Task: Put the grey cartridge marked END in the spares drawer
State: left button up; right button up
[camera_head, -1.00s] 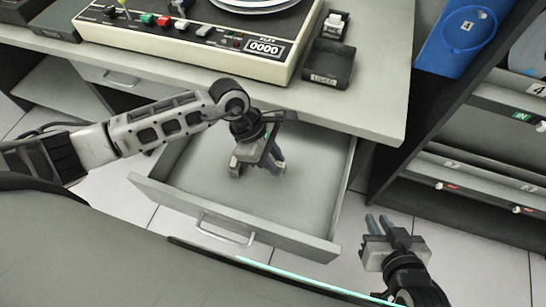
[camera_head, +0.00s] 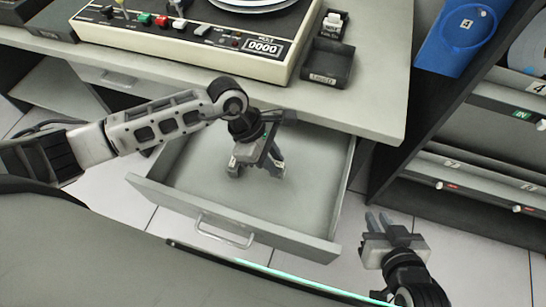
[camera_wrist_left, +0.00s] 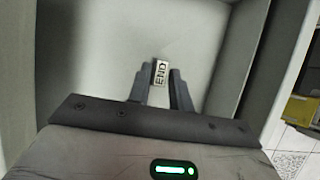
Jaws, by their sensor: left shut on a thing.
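The grey cartridge (camera_wrist_left: 161,74) marked END shows its label between the fingertips of my left gripper (camera_wrist_left: 162,85) in the left wrist view. In the head view my left gripper (camera_head: 256,170) reaches down inside the open drawer (camera_head: 232,219), over its floor. It is shut on the cartridge; whether the cartridge touches the drawer floor I cannot tell. In the head view the gripper largely hides the cartridge. My right gripper (camera_head: 378,222) is empty, with its fingers apart, to the right of the drawer.
A desk (camera_head: 365,100) stands above the drawer, bearing a tape machine (camera_head: 190,40) and a small dark tray (camera_head: 328,62) labelled USED. A dark rack (camera_head: 460,180) with slots stands at the right. The drawer floor around the gripper is clear.

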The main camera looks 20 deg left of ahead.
pick_arm(q)
jog(key=shift+f+b, duration=1.25)
jog(key=shift+f, duration=0.15)
dwell(0.8)
jog(key=shift+f+b, duration=0.2)
jog(key=shift+b, duration=0.15)
jog(key=shift+f+b, duration=0.9)
jog(key=shift+f, duration=0.05)
jog(key=o, duration=1)
jog(key=shift+c, duration=0.2)
jog(key=c, duration=0.3)
jog(key=shift+c, duration=0.2)
jog(key=shift+r, duration=0.1)
